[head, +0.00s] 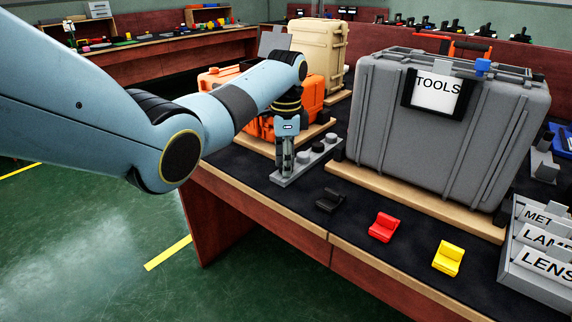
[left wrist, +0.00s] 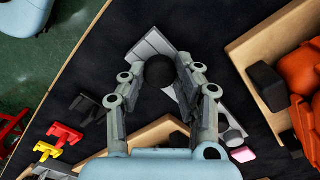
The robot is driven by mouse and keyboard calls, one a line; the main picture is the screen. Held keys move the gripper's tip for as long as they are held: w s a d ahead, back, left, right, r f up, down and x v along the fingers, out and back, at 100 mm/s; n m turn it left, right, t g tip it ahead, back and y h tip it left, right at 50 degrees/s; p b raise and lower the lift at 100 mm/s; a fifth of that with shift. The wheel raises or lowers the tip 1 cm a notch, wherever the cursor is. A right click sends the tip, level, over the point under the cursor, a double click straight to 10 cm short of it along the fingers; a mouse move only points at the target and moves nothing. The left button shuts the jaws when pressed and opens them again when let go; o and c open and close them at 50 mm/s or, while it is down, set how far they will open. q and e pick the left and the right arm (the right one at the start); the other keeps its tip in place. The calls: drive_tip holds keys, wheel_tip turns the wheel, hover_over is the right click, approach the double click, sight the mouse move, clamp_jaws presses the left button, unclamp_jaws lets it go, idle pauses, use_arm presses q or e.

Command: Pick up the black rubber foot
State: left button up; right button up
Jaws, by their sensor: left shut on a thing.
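The black rubber foot (left wrist: 159,71) is a dark round piece between my fingertips in the left wrist view. My left gripper (left wrist: 158,78) is shut on it, over the grey holder (left wrist: 148,46). In the head view my left gripper (head: 284,168) points down at the left end of the same grey holder (head: 309,167), and its fingers hide the foot there. I cannot tell whether the foot still touches the holder. My right gripper is in neither view.
Black (head: 330,201), red (head: 383,227) and yellow (head: 448,258) pieces lie along the table's front. A grey TOOLS case (head: 385,110) stands behind them, an orange case (head: 312,92) behind my gripper. A grey labelled box (head: 530,280) is at right.

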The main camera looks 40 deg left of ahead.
use_arm(q)
wheel_tip(320, 180, up, 4)
drive_tip(key=shift+w+r+p, duration=0.1)
drive_tip(key=shift+p, duration=0.45)
drive_tip(key=shift+w+d+r+p, duration=0.5)
drive_tip(key=shift+d+r+p, duration=0.45)
drive_tip(key=shift+d+r, duration=0.85)
drive_tip(key=shift+w+d+r+p, duration=0.45)
drive_tip(key=shift+d+r+p, duration=0.5)
drive_tip(key=shift+d+r, duration=0.8)
drive_tip(key=shift+w+d+r+p, duration=0.5)
drive_tip(key=shift+d+r+p, duration=0.45)
drive_tip(key=shift+d+r, duration=0.85)
drive_tip(key=shift+d+f, duration=0.3)
drive_tip(key=shift+f, duration=0.05)
